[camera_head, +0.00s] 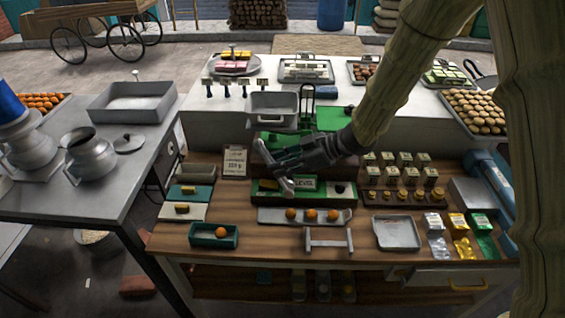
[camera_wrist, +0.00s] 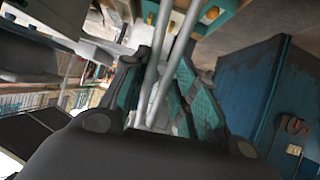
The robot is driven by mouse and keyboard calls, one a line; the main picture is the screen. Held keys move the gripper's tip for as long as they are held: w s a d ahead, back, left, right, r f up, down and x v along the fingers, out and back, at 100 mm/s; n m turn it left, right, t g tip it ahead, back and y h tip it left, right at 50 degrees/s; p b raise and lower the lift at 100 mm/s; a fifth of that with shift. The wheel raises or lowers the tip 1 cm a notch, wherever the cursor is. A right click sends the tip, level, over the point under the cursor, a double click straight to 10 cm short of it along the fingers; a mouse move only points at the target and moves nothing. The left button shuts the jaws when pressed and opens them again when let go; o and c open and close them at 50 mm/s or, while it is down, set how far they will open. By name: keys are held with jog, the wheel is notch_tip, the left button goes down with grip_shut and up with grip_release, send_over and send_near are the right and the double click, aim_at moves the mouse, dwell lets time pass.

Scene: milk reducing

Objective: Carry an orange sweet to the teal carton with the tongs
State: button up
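My gripper (camera_head: 284,168) is above the green "LEVEL" board, near the middle of the wooden counter. In the wrist view, my gripper (camera_wrist: 160,100) is closed around the two grey arms of the tongs (camera_wrist: 152,75). Their far ends run out of frame. In the head view, the tongs (camera_head: 287,185) are small, and I see no sweet between them. The open teal carton (camera_head: 193,239) stands at the front left with one orange sweet (camera_head: 220,232) inside. A pale tray (camera_head: 270,221) in front of my gripper holds three orange sweets (camera_head: 311,215).
A weighing pan (camera_head: 274,108) stands behind my gripper. Small boxes and brass weights (camera_head: 408,195) fill the right. A grey table with pots (camera_head: 88,155) is at left.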

aim_at(282, 182)
jog(key=shift+s+d+f+b, duration=0.1)
jog(key=shift+s+f+b, duration=0.1)
jog(key=shift+f+b, duration=0.45)
notch_tip(282, 182, down, 6)
jog(key=b, duration=0.4)
jog(key=shift+w+r+b, duration=0.1)
jog(key=shift+b, duration=0.3)
jog(key=shift+f, duration=1.3)
jog(key=shift+r, duration=0.1)
jog(key=c, duration=0.4)
jog(key=shift+r+p, duration=3.6)
jog(key=shift+r, duration=2.4)
jog(key=shift+f, duration=0.1)
